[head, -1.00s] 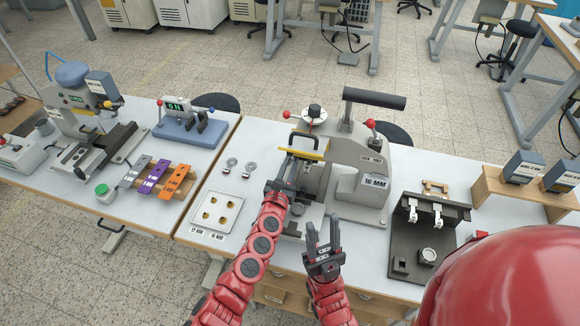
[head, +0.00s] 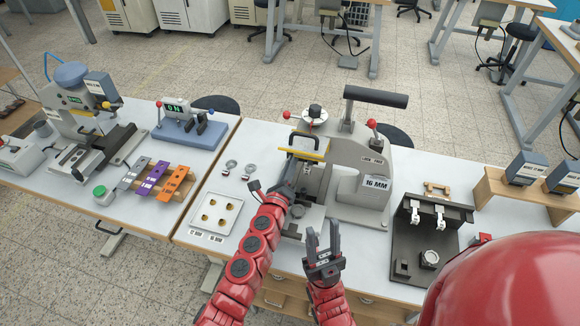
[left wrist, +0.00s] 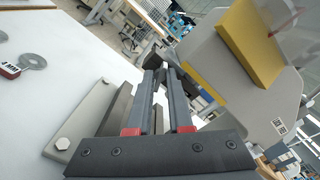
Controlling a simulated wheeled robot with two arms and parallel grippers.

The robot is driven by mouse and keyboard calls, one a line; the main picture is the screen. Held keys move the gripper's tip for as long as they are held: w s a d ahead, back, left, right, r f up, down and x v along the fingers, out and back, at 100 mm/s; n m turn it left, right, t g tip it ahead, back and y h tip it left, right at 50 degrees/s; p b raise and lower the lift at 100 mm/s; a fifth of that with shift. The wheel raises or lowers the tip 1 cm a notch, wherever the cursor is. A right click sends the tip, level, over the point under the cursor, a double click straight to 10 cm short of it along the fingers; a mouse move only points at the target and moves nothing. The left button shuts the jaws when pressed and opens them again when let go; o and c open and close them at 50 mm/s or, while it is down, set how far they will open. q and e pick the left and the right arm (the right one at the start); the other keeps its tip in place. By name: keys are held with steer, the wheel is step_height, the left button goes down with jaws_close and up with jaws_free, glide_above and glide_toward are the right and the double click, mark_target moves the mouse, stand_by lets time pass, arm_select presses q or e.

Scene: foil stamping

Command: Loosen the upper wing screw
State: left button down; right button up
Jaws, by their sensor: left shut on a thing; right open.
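The grey press (head: 365,158) stands on the table at centre, with a long black handle (head: 375,97) and a yellow bar (head: 309,155) on its front. My left gripper (head: 293,165) is at the press's front, just below the yellow bar. In the left wrist view its two fingers (left wrist: 168,72) are nearly together on a small dark piece (left wrist: 152,61), which looks like the upper wing screw; most of it is hidden. My right gripper (head: 322,238) is open and empty in front of the press, fingers pointing up.
A tray (head: 233,204) with several brass pieces and two rings (head: 231,166) lie left of the press. A dark fixture (head: 408,244) stands to the right. Another press (head: 75,125) and coloured plates (head: 176,182) are on the left table.

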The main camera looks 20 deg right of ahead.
arm_select(q)
steer(key=shift+f+n, duration=0.1)
steer(key=shift+n, duration=0.5)
steer(key=c, duration=0.8)
jaws_free()
steer(key=shift+c, duration=0.2)
